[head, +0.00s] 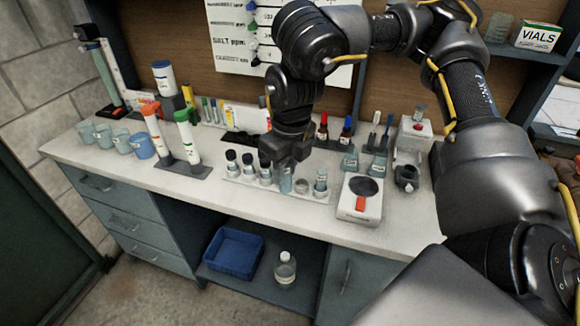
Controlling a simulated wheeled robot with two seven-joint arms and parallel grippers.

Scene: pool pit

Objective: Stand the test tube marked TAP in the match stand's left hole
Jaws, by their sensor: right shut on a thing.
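My right gripper (288,160) points down over the long white rack on the bench and is shut on a clear bluish tube (286,182). The tube hangs upright below the fingers, at the rack. I cannot tell whether its foot is in a hole, and its marking is too small to read. The white rack (262,187) holds several dark-capped vials (248,166) left of the tube. Right of it are a low round piece (302,186) and another tube (320,182). I cannot tell for sure which part is the match stand. My left gripper is out of view.
A white device with a dark round top (361,195) stands just right of the rack. Tall white tubes (188,138) in a dark stand and several beakers (122,138) are to the left. Dropper bottles (346,132) stand behind. The front edge of the bench is clear.

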